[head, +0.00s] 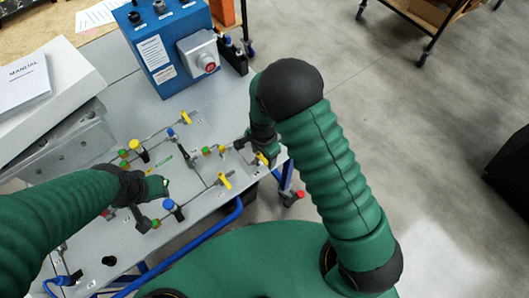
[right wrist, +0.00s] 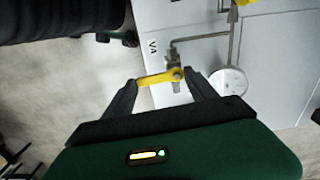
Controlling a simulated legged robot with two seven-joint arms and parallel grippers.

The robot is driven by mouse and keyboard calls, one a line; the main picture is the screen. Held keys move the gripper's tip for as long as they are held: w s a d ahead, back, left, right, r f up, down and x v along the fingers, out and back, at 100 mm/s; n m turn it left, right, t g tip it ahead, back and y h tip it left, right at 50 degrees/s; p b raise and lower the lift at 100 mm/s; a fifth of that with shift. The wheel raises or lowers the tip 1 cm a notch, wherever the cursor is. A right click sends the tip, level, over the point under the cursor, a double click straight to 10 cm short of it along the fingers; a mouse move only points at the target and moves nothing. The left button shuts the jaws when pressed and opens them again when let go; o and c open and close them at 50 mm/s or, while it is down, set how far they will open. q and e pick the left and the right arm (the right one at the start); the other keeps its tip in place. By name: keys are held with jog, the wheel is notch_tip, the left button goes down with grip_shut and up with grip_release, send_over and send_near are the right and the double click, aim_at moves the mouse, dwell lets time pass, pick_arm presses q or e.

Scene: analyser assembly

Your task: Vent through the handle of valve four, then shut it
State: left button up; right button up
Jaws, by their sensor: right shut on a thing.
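The yellow valve handle (right wrist: 160,78) lies between the two fingers of my right gripper (right wrist: 162,92) in the right wrist view, and the gripper is shut on it. A small metal valve body adjoins the handle, beside a panel marking that reads like V4 (right wrist: 153,46). In the head view this yellow handle (head: 262,158) is at the panel's right edge, partly covered by my right gripper (head: 254,148). My left gripper (head: 155,190) is over the left part of the panel (head: 205,200); its fingers are mostly hidden, so its opening is unclear.
Other yellow handles (head: 225,181) (head: 186,117) and a blue-capped part (head: 172,208) stand on the panel. A round white gauge (right wrist: 228,80) is close to my right finger. A blue box (head: 165,45) with a red button stands behind. Open floor lies right.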

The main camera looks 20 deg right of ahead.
aim_at(262, 159)
jog(key=shift+w+a+m, duration=0.1)
jog(key=shift+a+m, duration=0.05)
jog(key=shift+m, duration=0.35)
jog(key=o, duration=1.4)
jog(key=shift+a, duration=0.1)
jog(key=shift+c, duration=0.2)
notch_tip(262, 159, up, 17)
jog(key=shift+f, duration=0.1)
jog(key=s+d+f+n+t+b, duration=0.1)
jog(key=s+d+n+t+b, duration=0.1)
jog(key=s+d+n, duration=0.5)
jog(key=s+n, duration=0.2)
jog(key=n, duration=0.4)
jog(key=shift+s, duration=0.4)
